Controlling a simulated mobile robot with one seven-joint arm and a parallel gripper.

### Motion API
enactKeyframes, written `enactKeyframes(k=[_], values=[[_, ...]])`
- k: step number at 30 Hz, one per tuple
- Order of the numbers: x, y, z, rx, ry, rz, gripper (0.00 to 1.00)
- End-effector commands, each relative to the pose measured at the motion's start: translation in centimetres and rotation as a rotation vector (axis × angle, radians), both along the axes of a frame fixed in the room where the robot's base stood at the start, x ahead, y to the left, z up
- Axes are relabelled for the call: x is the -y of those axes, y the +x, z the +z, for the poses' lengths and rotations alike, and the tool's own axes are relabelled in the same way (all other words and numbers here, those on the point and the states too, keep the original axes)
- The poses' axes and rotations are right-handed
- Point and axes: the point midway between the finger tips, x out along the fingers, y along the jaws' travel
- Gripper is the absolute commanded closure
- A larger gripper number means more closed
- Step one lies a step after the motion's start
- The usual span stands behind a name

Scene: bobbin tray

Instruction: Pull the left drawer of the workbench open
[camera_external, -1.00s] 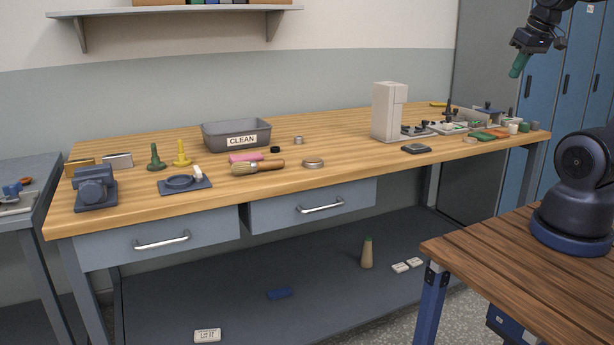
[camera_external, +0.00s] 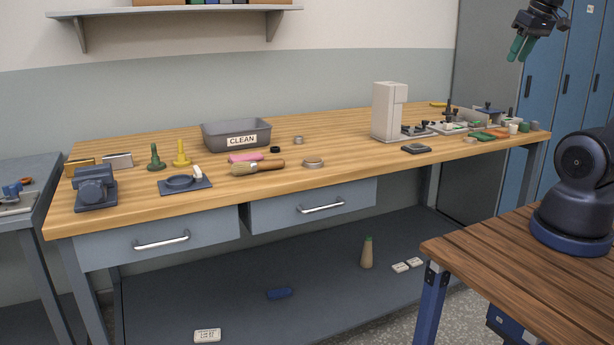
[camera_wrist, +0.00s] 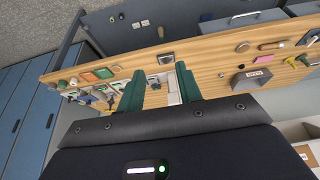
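The workbench's left drawer (camera_external: 115,248) has a grey front and a silver bar handle (camera_external: 162,241). It hangs under the bench's left end and looks shut. The right drawer (camera_external: 275,213), with its own bar handle (camera_external: 320,207), also looks shut. My gripper (camera_external: 521,48) is high at the upper right, far from both drawers. Its green fingers are apart with nothing between them; the wrist view also shows the open fingers (camera_wrist: 158,88). In the wrist view, a drawer handle (camera_wrist: 245,15) shows near the top, beyond the bench edge.
The wooden benchtop (camera_external: 340,185) carries a grey CLEAN bin (camera_external: 215,137), a brush (camera_external: 257,168), a vise (camera_external: 95,187) and a white machine (camera_external: 386,112). A slatted table (camera_external: 520,255) stands at the lower right. The space before the left drawer looks clear.

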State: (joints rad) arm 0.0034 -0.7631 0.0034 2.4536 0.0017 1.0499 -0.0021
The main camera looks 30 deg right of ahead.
Motion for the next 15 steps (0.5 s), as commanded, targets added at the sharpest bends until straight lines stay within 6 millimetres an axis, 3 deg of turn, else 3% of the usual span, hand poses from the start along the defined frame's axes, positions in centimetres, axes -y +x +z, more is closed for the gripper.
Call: enactKeyframes(k=[1,8,15], values=[[0.0,0.0,1.2,0.004,0.000,0.000,0.65],[-0.9,3.2,2.0,0.042,-0.047,0.072,0.65],[-3.0,8.1,3.6,0.110,-0.113,0.188,0.65]])
